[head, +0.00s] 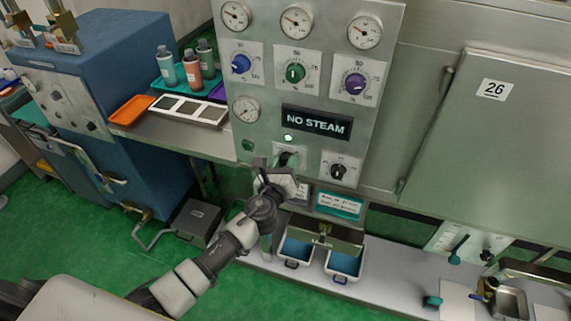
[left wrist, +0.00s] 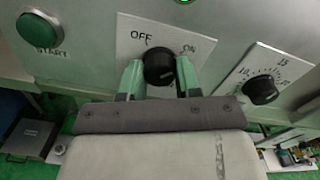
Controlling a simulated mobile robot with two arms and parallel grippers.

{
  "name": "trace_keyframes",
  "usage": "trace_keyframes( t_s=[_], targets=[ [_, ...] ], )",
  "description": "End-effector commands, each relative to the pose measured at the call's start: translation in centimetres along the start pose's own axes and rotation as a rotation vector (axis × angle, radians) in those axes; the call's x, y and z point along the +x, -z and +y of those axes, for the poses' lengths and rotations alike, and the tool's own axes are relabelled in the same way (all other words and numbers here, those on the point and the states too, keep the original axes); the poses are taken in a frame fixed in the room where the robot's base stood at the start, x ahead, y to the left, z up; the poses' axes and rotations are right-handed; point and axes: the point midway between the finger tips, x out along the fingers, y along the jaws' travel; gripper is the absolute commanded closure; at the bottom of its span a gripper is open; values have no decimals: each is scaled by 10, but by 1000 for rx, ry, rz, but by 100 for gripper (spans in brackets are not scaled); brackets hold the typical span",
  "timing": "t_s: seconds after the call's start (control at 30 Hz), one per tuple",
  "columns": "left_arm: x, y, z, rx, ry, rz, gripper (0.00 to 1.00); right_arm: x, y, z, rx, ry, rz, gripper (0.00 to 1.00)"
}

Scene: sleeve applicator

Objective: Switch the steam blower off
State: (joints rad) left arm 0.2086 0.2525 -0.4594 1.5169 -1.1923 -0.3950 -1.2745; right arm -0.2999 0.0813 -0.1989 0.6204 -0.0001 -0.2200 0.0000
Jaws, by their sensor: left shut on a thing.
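The black OFF/ON knob (left wrist: 158,66) sits on a white plate (left wrist: 190,28) in the left wrist view, with OFF at its upper left and ON at its upper right. My left gripper (left wrist: 160,78) has one green-tipped finger on each side of the knob and is shut on it. Which way the knob points is not clear. In the head view my left gripper (head: 284,164) reaches the lower part of the steel panel (head: 262,110) and largely hides the knob. A green lamp (head: 288,138) glows above it, under a NO STEAM sign (head: 317,123). My right gripper is not in view.
A green START button (left wrist: 40,30) is left of the knob, and a numbered black dial (left wrist: 262,90) is right of it. Gauges and coloured dials fill the upper panel. Two blue-lined bins (head: 345,264) stand below. A cabinet marked 26 (head: 490,130) is at right.

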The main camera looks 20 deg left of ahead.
Motion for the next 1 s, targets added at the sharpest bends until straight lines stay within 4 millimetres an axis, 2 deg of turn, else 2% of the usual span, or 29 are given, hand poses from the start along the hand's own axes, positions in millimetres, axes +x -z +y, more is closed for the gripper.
trace_keyframes(
  t_s=[0.37, 1.0],
  targets=[
    [0, 2, 0, -237, -1, -1, 90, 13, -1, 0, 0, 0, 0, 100],
    [0, 0, -1, -846, 0, 0, 90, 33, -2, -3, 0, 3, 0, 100]
  ],
)
